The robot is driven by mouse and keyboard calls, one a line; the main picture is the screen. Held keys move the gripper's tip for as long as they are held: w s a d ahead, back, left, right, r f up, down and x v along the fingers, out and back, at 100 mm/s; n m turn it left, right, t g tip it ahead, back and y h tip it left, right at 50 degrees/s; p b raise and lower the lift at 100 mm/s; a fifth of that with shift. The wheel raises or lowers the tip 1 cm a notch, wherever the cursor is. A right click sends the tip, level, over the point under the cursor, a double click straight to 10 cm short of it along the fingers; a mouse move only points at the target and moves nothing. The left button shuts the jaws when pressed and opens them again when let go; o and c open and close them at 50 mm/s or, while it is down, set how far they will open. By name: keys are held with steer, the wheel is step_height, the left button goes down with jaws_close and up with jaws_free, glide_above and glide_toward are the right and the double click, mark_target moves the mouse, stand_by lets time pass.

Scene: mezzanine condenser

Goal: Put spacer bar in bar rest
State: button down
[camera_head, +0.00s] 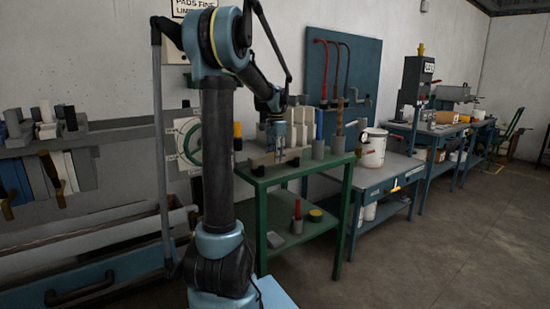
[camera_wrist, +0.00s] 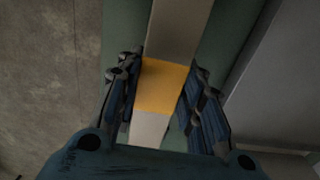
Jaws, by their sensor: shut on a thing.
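A pale bar with a yellow band, the spacer bar (camera_wrist: 163,85), runs lengthwise between the fingers in the wrist view. My gripper (camera_wrist: 165,72) is shut on it around the yellow band, with one finger on each side. In the head view my gripper (camera_head: 281,147) points down over the green table (camera_head: 300,171), at the pale blocks on its top. The bar is too small there to tell from those blocks. I cannot make out which piece is the bar rest.
A white bucket (camera_head: 373,148) stands on the blue bench to the right. A red-topped item (camera_head: 297,215) and a yellow roll (camera_head: 315,215) are on the lower shelf. Open floor lies in front.

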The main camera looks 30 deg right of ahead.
steer(key=shift+f, duration=0.15)
steer(key=c, duration=1.1)
jaws_free()
step_height(320, 180, up, 12)
steer(key=shift+r, duration=0.1)
